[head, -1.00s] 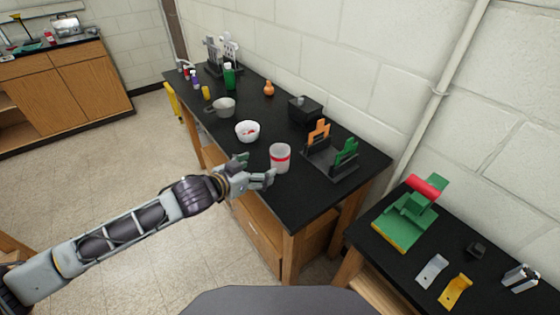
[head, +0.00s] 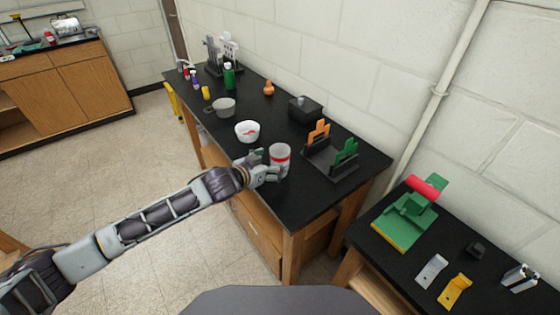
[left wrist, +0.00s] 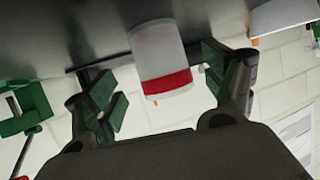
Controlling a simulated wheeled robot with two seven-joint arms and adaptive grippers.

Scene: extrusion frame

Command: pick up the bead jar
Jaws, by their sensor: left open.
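The bead jar (head: 281,154) is a pale, cloudy cylinder with a red band. It stands upright on the black bench top (head: 309,200) near its front edge. My left gripper (head: 268,165) is open at the near left side of the jar, with one finger on either side. In the left wrist view the jar (left wrist: 158,50) appears between the two green-padded fingers of the gripper (left wrist: 160,80), with a gap visible on both sides. The gripper partly hides the jar's lower part in the head view. My right gripper is not in view.
A grey cup (head: 224,107) and black box (head: 305,109) stand farther back. Bare bench lies in front of the rack.

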